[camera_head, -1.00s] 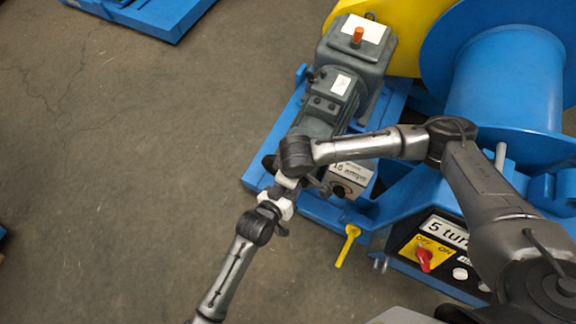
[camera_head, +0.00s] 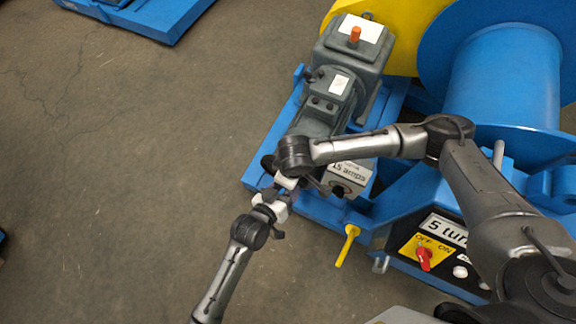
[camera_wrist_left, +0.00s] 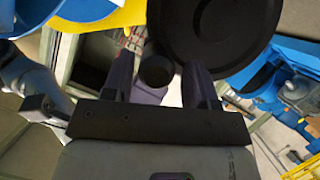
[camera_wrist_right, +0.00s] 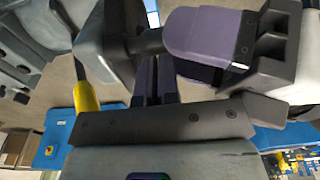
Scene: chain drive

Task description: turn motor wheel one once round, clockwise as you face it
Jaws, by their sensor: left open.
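The motor wheel is a large black disc in the left wrist view (camera_wrist_left: 215,30). In the head view only a dark edge of it (camera_head: 268,163) shows at the motor's near end, mostly hidden by my right wrist. A round black knob (camera_wrist_left: 155,70) stands in front of the disc. My left gripper (camera_wrist_left: 162,80) is open, with one finger on each side of the knob; I cannot tell whether they touch it. It also shows in the head view (camera_head: 270,198). My right gripper (camera_wrist_right: 155,80) is close beside the left one, its fingers together. A left finger (camera_wrist_right: 205,38) fills the upper right wrist view.
The grey motor (camera_head: 325,105) sits on a blue frame (camera_head: 250,175). A yellow lever (camera_head: 348,246) and a control panel with a red switch (camera_head: 424,258) stand to the right. A big blue drum (camera_head: 500,80) is behind.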

